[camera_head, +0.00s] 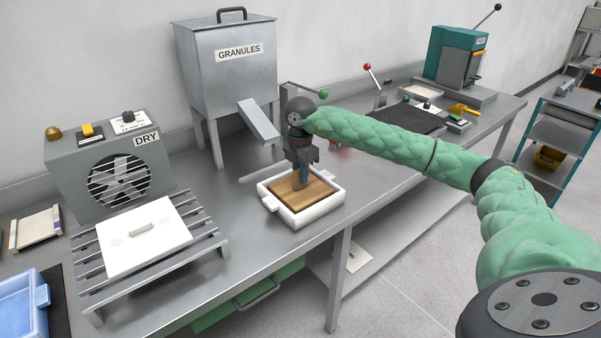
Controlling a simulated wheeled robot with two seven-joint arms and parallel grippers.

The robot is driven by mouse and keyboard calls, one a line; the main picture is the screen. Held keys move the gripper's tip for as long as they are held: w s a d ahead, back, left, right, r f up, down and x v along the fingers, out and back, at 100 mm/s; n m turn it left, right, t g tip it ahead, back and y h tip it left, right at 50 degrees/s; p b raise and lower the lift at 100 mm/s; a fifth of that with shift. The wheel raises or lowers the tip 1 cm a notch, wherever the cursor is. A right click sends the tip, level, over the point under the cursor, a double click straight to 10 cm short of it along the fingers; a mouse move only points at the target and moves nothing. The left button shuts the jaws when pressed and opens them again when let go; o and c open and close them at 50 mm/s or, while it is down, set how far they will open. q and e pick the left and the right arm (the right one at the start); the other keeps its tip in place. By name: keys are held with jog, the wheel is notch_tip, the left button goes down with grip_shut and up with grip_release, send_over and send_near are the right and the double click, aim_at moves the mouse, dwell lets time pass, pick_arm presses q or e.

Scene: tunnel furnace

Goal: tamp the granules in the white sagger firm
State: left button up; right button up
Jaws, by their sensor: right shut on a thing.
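The white sagger (313,214) stands on the metal bench, below the chute of the granule hopper. A flat wooden tamper (312,188) lies inside it and covers most of its opening. My right gripper (300,170) is above the sagger, pointing down, and is shut on the tamper's upright handle. The granules are hidden under the tamper's plate. I cannot tell how hard the plate presses on them. My left gripper is not in view.
The grey hopper labelled GRANULES (228,70) stands behind the sagger. A DRY fan unit (120,165) and a slatted rack (88,262) with a white lid (170,242) are at left. A teal press (458,55) stands at the far right end of the bench.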

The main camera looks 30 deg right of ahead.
jog(key=shift+f, duration=0.1)
dwell(0.4)
jog(key=shift+r+p, duration=0.3)
jog(key=shift+r, duration=0.55)
jog(key=shift+f+b, duration=0.55)
jog(key=shift+f, duration=0.3)
dwell(1.0)
jog(key=shift+r, duration=0.1)
jog(key=shift+r+p, duration=0.35)
jog(key=shift+r, duration=0.4)
jog(key=shift+r, duration=0.1)
jog(key=shift+r+p, duration=1.6)
jog(key=shift+r, duration=1.85)
